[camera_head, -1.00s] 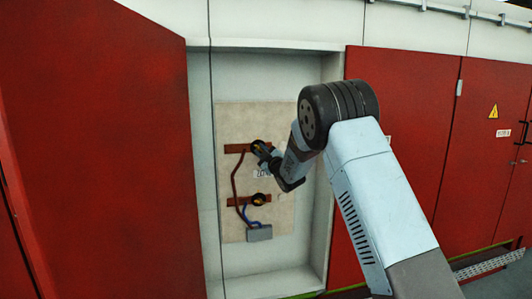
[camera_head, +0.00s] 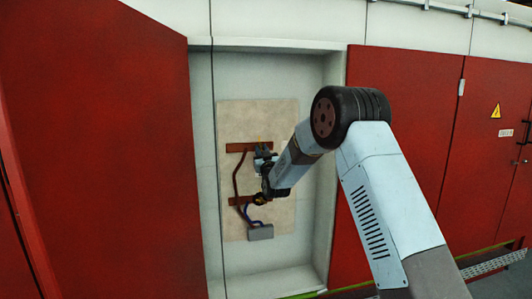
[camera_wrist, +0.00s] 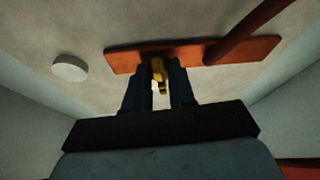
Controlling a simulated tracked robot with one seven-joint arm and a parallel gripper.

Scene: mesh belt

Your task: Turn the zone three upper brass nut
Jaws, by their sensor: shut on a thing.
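The upper brass nut (camera_wrist: 158,66) shows in the wrist view between my two dark fingers, in front of a copper-coloured bar (camera_wrist: 125,60). My gripper (camera_wrist: 160,72) is shut on this nut. In the head view my gripper (camera_head: 264,152) is at the right end of the upper bar (camera_head: 236,148) and covers the nut there. The lower brass nut (camera_head: 260,199) shows partly at the lower bar (camera_head: 236,201), below my wrist. The zone label is hidden behind my gripper.
The bars are on a beige panel (camera_head: 284,112) inside a pale recess. A red door (camera_head: 110,150) stands at left and red cabinet doors (camera_head: 410,130) at right. A brown cable (camera_head: 236,178) joins the bars; a grey box (camera_head: 260,233) is below. A pale disc (camera_wrist: 70,67) is beside the bar.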

